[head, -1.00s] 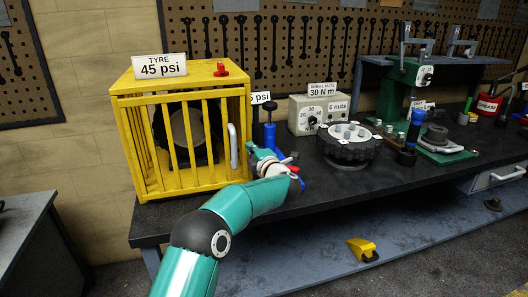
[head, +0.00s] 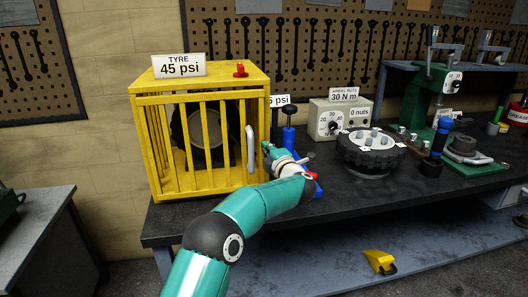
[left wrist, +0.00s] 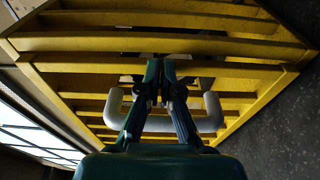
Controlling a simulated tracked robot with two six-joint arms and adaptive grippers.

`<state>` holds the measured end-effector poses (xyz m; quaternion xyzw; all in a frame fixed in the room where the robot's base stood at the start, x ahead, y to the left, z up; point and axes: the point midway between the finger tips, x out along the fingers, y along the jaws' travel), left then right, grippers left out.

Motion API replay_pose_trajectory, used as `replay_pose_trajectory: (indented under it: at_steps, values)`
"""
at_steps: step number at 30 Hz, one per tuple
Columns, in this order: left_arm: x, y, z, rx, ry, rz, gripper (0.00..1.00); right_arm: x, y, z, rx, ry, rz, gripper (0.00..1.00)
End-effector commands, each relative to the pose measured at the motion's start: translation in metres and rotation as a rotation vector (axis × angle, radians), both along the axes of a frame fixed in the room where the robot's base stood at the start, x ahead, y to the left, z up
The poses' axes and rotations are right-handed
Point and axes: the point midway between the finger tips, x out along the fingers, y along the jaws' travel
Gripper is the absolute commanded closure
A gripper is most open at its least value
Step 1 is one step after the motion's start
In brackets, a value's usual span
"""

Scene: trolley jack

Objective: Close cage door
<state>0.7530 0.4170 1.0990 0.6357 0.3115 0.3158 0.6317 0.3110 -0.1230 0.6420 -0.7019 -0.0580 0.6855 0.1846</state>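The yellow cage (head: 207,88) stands on the dark bench at the left, with a dark tyre (head: 200,135) inside. Its barred door (head: 182,188) faces front and looks flush or nearly so; I cannot tell whether a small gap remains. The pale upright door handle (head: 250,148) is at the right side of the front. My left gripper (head: 266,148) is just right of the handle. In the left wrist view its fingers (left wrist: 161,85) are drawn together and cross in front of the handle (left wrist: 210,112); contact is unclear. My right gripper is out of view.
A blue-based tool (head: 289,135) stands right behind my left gripper. A grey wheel-nut box (head: 324,119) and a round hub with studs (head: 369,150) stand farther right. A yellow wedge (head: 377,259) lies on the lower shelf.

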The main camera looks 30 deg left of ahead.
Motion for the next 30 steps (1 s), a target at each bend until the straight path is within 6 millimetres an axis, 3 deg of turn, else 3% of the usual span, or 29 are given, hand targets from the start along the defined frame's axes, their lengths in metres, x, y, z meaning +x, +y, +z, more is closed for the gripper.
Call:
replay_pose_trajectory:
  at_steps: [5,16,21,30]
  values:
    - [-0.013,-0.031,-0.01,-0.003,0.008,-0.016,1.0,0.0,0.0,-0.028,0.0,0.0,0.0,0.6]
    - [-0.016,-0.109,-0.007,-0.004,0.012,-0.017,1.0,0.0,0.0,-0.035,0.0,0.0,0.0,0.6]
    - [-0.016,-0.126,-0.007,-0.005,0.013,-0.014,1.0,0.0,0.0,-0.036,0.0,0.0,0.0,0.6]
    - [-0.017,-0.13,-0.007,-0.005,0.014,-0.013,1.0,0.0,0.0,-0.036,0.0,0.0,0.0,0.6]
